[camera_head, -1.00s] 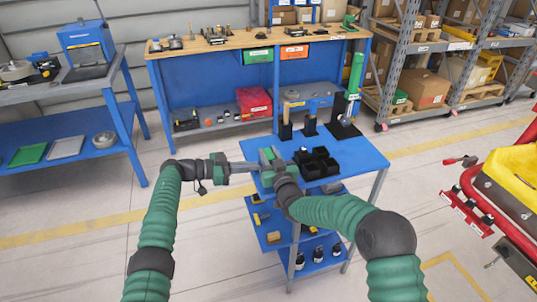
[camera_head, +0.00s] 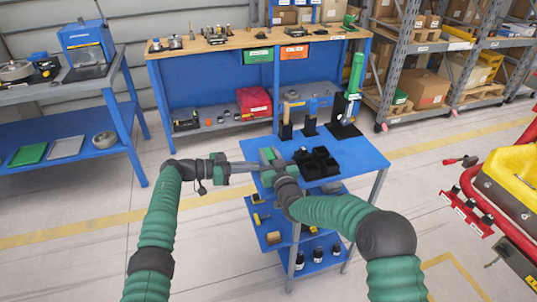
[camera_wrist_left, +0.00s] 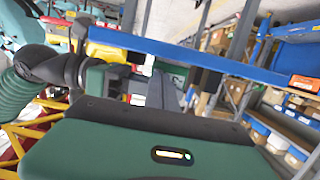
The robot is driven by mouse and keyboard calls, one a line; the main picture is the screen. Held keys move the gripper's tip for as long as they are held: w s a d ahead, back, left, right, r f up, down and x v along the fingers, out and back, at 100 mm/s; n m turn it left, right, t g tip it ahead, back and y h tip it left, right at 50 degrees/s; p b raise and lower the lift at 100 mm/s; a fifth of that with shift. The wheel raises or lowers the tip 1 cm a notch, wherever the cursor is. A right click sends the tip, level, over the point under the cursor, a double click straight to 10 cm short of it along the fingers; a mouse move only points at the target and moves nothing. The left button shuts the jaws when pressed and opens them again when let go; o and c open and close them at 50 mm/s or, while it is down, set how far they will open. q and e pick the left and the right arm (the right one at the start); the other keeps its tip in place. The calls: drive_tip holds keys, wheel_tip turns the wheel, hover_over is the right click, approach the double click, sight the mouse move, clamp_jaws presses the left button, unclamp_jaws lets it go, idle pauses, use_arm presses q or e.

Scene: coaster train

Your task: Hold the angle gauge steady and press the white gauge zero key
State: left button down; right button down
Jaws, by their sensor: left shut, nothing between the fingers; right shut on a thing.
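My left gripper (camera_head: 254,166) comes in from the left over the blue cart top. Its jaws are shut and empty, with the tips right beside my right gripper (camera_head: 269,158). My right gripper is shut on the angle gauge, which is mostly hidden by the grippers in the head view. In the left wrist view, the grey fingers of my left gripper (camera_wrist_left: 163,88) point away toward the green and black right gripper (camera_wrist_left: 108,80). The white zero key cannot be made out, and I cannot tell whether the left fingertips touch the gauge.
The blue cart (camera_head: 362,158) carries a black compartment tray (camera_head: 316,163) right of the grippers and upright tool stands (camera_head: 309,124) at the back. A workbench (camera_head: 208,42) stands behind. A red frame (camera_head: 478,190) is at the right. Open floor lies left of the cart.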

idle(0.3)
drive_tip(key=c, duration=1)
unclamp_jaws()
drive_tip(key=shift+s, duration=0.1)
